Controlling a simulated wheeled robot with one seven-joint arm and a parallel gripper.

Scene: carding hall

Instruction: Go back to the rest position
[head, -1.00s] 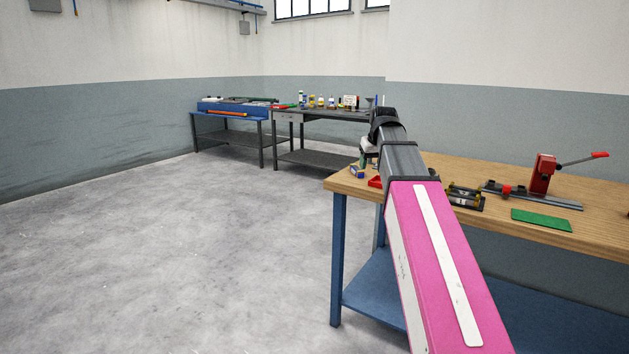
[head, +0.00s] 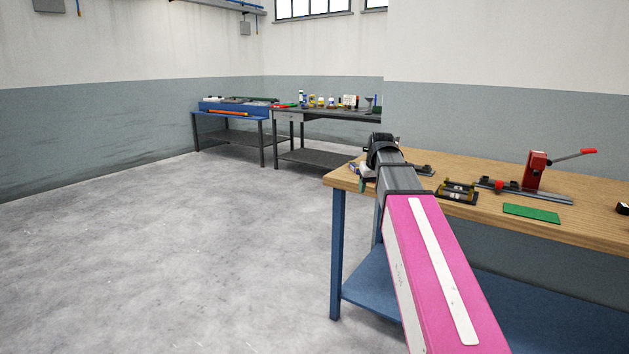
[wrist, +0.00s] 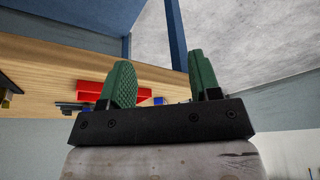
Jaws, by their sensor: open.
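My arm reaches over the left end of the wooden workbench (head: 490,180) in the head view. My gripper is mostly hidden there behind the arm's end, at the bench's left corner. In the wrist view my gripper (wrist: 160,62) shows two green ridged fingers standing apart, with nothing between them. Behind the fingers lie the wooden top and a red object (wrist: 92,90), partly covered by the left finger.
On the bench stand a black-and-brass fixture (head: 458,193), a red lever press (head: 536,172) and a green mat (head: 531,213). A blue bench (head: 228,116) and a dark bench (head: 340,115) stand at the back. The floor (head: 200,240) at left is clear.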

